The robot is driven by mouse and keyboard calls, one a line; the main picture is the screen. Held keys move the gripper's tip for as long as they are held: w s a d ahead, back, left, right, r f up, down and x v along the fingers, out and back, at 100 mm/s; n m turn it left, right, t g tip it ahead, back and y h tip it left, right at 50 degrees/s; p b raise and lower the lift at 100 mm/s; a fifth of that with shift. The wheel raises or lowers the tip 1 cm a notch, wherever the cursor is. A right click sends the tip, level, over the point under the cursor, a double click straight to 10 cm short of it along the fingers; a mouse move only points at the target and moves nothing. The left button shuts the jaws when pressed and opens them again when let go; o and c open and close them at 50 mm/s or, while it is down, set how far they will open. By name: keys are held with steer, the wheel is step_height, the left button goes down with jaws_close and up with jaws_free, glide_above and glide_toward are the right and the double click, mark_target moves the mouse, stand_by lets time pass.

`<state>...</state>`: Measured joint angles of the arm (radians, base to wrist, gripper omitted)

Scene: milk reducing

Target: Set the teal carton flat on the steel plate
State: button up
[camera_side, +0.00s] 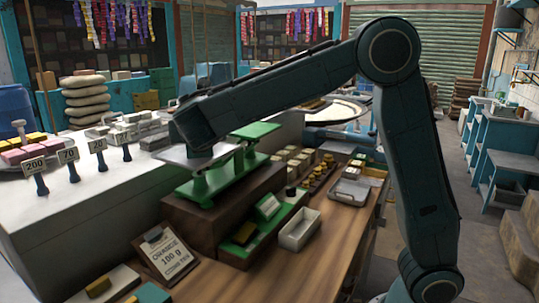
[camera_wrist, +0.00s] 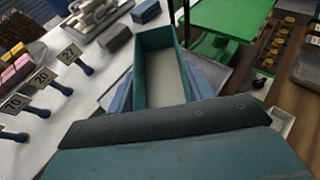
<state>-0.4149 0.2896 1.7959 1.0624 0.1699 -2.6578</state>
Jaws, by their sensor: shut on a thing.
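The teal carton (camera_wrist: 139,78) is a teal-sided box with a pale grey inner face, seen in the wrist view. My gripper (camera_wrist: 162,92) is shut on it, with one blue finger on each side. In the side view my gripper (camera_side: 198,150) is low over the steel plate (camera_side: 172,154) of the green balance scale (camera_side: 205,186). The plate also shows on both sides of the carton in the wrist view (camera_wrist: 215,77). The carton is mostly hidden by my arm in the side view. I cannot tell whether it touches the plate.
The scale's green second pan (camera_side: 255,130) is to the right. Price signs (camera_side: 70,160) stand on the white counter at left. A white tray (camera_side: 299,231) and a clipboard (camera_side: 165,254) are on the wooden counter in front. Small yellow-topped pieces (camera_side: 318,178) stand at right.

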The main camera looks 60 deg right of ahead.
steer(key=shift+f, duration=0.4)
steer(key=o, duration=1.1)
steer(key=shift+s+a, duration=0.1)
steer(key=shift+a, duration=0.05)
steer(key=v, duration=1.3)
steer(key=shift+s+a, duration=0.2)
steer(key=shift+s, duration=0.05)
steer(key=shift+d, duration=0.1)
